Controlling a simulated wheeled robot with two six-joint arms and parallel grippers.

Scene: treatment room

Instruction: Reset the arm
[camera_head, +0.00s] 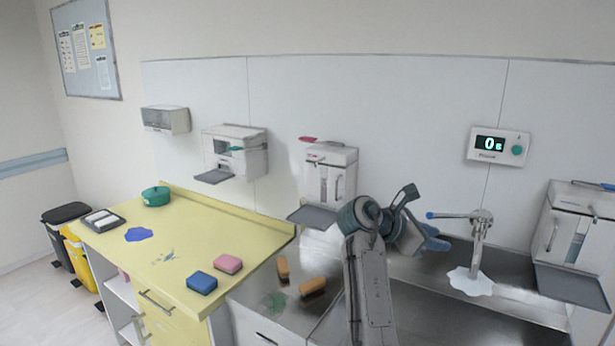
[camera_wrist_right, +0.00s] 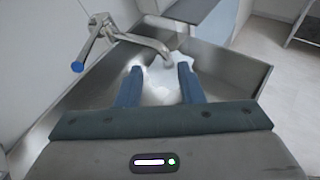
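My right arm rises from the bottom of the head view, and its gripper (camera_head: 432,238) is over the metal sink, left of the faucet (camera_head: 480,240). In the right wrist view my right gripper (camera_wrist_right: 158,72) has its two blue fingers apart with nothing between them. The faucet (camera_wrist_right: 135,40) with a blue-tipped lever shows just beyond the fingers, over the sink (camera_wrist_right: 230,75). My left gripper is in neither view.
A yellow counter (camera_head: 190,235) at left holds a blue sponge (camera_head: 201,282), a pink sponge (camera_head: 228,264) and a green bowl (camera_head: 156,196). Two orange-brown sponges (camera_head: 313,286) lie on the steel top. Dispensers (camera_head: 327,175) line the wall, with a timer (camera_head: 498,146) reading 0s.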

